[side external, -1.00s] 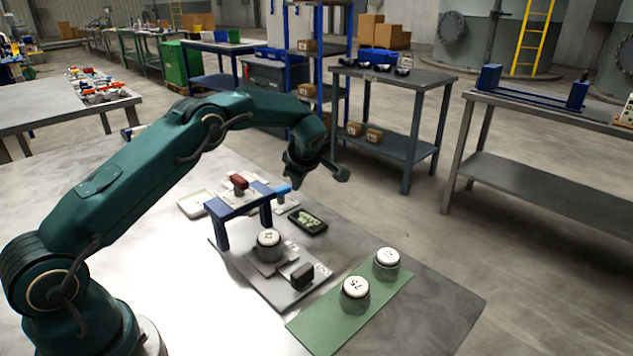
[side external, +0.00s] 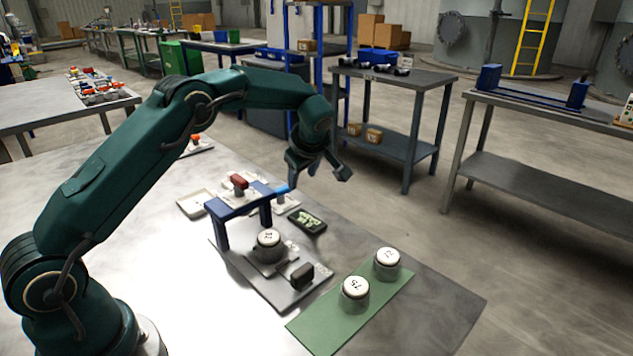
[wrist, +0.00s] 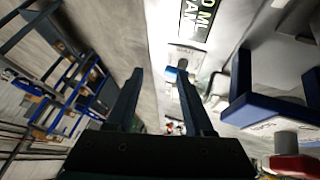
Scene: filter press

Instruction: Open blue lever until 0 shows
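The blue lever (side external: 282,189) has a light blue handle and sits at the right end of the dark blue frame in the side view. In the wrist view a small blue piece (wrist: 171,74), probably its handle, shows between and beyond the fingertips. My gripper (side external: 319,176) is above and to the right of the lever, pointing down, with its fingers apart and nothing between them. Its two fingers also show spread in the wrist view (wrist: 160,72). A dark display (side external: 308,220) with pale characters lies in front of the lever; its text is only partly visible in the wrist view (wrist: 198,17).
The dark blue frame (side external: 222,230) stands over the press plate, with a red handle (side external: 238,181) behind it. A white-topped pot (side external: 268,239) stands at the frame. Two more pots, one marked 75 (side external: 355,290), stand on a green mat (side external: 322,333). The table's front right is clear.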

